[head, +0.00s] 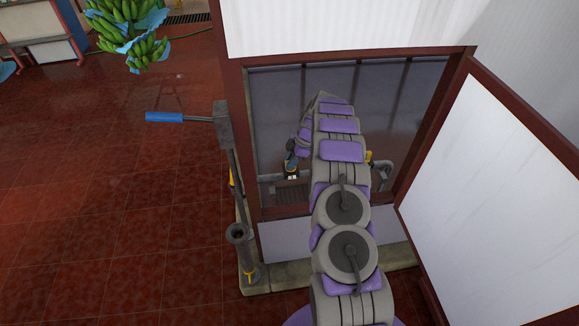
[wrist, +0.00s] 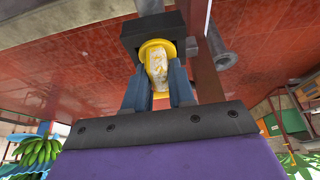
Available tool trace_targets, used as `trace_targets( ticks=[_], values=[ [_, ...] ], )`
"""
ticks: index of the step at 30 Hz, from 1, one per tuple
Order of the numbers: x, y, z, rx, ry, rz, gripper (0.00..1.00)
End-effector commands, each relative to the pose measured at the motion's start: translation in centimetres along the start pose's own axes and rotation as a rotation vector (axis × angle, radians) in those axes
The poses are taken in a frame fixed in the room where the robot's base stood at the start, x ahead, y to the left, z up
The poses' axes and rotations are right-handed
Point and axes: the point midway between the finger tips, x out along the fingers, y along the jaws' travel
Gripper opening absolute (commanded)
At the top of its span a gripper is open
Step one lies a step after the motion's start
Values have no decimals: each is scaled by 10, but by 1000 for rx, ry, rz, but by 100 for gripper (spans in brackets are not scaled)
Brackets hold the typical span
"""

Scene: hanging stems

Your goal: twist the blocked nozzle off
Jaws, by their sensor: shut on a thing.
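In the wrist view a yellow nozzle (wrist: 156,64) with a flared yellow rim and a pale, crusted-looking middle sits between the two blue-grey fingers of my gripper (wrist: 158,76). The fingers are shut on its sides. A dark block (wrist: 150,32) is right behind the rim; I cannot tell whether the nozzle is still joined to it. In the head view my arm reaches into the framed opening, and the nozzle in my grip cannot be made out clearly. Another yellow fitting (head: 369,157) shows on a grey pipe (head: 384,176) right of my arm.
A dark red frame (head: 236,130) borders the opening, with a white panel (head: 500,190) close on the right. A hand pump with a blue handle (head: 164,117) stands at the left. Green bananas (head: 130,30) hang at upper left. The tiled floor (head: 100,220) at left is clear.

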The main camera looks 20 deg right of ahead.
Motion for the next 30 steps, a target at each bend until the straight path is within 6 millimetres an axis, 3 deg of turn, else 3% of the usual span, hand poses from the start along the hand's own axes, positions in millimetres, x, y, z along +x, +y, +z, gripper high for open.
trace_targets(
  ticks=[8, 19, 30],
  values=[
    [0, -1, 0, 46, 0, 18, 0],
    [0, -1, 0, 372, 0, 155, 0],
    [1, 0, 0, 388, 0, 163, 0]
  ],
)
